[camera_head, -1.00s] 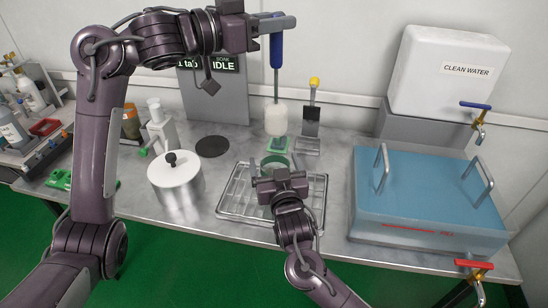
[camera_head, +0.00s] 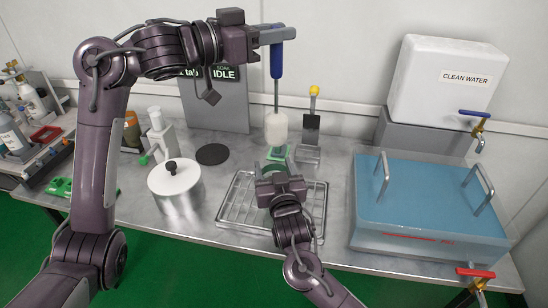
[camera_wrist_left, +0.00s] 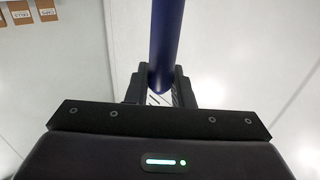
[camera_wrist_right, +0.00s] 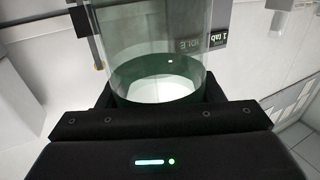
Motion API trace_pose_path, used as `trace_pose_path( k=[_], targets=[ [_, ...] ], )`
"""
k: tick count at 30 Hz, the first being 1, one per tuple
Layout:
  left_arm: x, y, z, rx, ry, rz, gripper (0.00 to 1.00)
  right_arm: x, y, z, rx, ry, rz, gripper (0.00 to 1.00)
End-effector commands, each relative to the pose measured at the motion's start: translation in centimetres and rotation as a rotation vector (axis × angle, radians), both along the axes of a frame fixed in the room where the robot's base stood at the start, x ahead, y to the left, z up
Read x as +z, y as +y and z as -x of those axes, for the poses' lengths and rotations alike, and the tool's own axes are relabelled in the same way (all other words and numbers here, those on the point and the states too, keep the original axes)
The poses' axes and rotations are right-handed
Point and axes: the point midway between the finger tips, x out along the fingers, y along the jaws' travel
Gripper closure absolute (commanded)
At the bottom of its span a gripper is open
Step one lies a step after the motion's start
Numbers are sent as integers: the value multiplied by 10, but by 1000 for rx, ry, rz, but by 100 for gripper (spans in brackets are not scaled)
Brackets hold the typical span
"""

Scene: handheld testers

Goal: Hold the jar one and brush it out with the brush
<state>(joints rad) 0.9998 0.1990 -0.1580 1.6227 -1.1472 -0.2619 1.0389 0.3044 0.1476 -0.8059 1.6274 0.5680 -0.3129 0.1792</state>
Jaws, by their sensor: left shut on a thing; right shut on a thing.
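The brush (camera_head: 277,60) has a blue handle, a thin rod and a pale bristle head (camera_head: 276,128) that points down. My left gripper (camera_head: 283,34) is shut on its handle at the top; the handle also shows in the left wrist view (camera_wrist_left: 167,40). My right gripper (camera_head: 279,172) is shut on the jar, which is clear greenish glass with a dark green band in the right wrist view (camera_wrist_right: 155,45). In the head view the jar is mostly hidden by that gripper. The bristle head appears above the jar in the picture; no brush shows inside the jar in the right wrist view.
A wire rack (camera_head: 232,205) lies under my right gripper. A lidded metal pot (camera_head: 176,190) stands left of it, a blue-topped water tank (camera_head: 425,195) right. A yellow-topped stand (camera_head: 312,125) and a grey panel reading IDLE (camera_head: 225,105) are behind.

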Motion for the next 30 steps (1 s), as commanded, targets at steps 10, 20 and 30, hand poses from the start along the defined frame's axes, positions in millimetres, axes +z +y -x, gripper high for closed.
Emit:
trace_pose_path(
  k=[10, 20, 30],
  targets=[
    [-49, 1, 0, 0, 5, -1, 100, 0, 0, 0, 0, 0, 0, 68],
    [-50, 1, 0, 1, 6, -4, 100, 0, 0, 0, 0, 0, 1, 68],
    [-66, 1, 0, 0, 7, -2, 100, 0, 0, 0, 0, 1, 1, 68]
  ],
)
